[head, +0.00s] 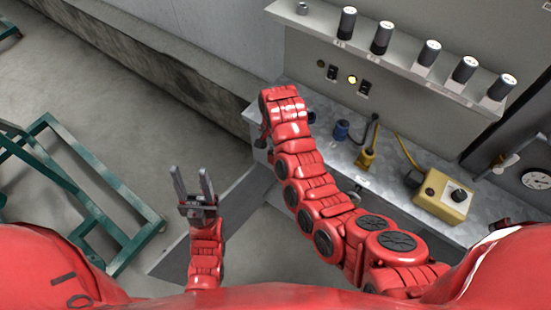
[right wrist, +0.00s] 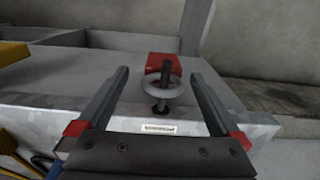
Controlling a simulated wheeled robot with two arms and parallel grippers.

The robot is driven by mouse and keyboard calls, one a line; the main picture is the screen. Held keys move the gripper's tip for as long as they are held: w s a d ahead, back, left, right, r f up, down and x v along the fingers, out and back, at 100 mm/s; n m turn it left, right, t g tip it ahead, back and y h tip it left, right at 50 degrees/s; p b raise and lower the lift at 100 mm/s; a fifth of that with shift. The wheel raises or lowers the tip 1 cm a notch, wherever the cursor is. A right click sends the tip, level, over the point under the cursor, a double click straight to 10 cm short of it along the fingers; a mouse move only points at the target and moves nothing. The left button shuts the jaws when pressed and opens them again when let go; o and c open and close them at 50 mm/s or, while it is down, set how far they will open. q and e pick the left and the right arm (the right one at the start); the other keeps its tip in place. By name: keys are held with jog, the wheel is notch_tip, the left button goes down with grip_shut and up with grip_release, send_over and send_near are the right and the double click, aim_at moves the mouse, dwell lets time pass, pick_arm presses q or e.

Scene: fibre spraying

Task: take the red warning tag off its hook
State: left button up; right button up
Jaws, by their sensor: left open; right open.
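The red warning tag (right wrist: 154,64) shows in the right wrist view at the edge of a grey bench. My right gripper (right wrist: 158,70) is open, one finger on each side of the tag and ring, with clear gaps. I cannot tell how deep the tag sits between the fingers. In the head view my right arm hides the tag and most of that gripper. My left gripper (head: 193,185) is open and empty, over the floor.
The metal bench (head: 385,185) holds a yellow control box (head: 443,199), a blue-and-dark item (head: 341,131) and a yellow tool (head: 366,158). A shelf (head: 400,63) above carries several dark cylinders. A green frame (head: 105,200) stands left; floor between is clear.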

jog(key=shift+f, duration=0.15)
jog(key=shift+w+f+p, duration=0.1)
jog(key=shift+f+p, duration=0.6)
jog(key=shift+p, duration=0.05)
jog(key=shift+w+f, duration=0.1)
jog(key=shift+f, duration=0.25)
jog(key=shift+w+a+f+p, duration=0.1)
jog(key=shift+f+p, duration=0.4)
jog(key=shift+f, duration=1.1)
jog(key=shift+c, duration=0.3)
jog(key=c, duration=1.4)
jog(key=shift+r, duration=0.15)
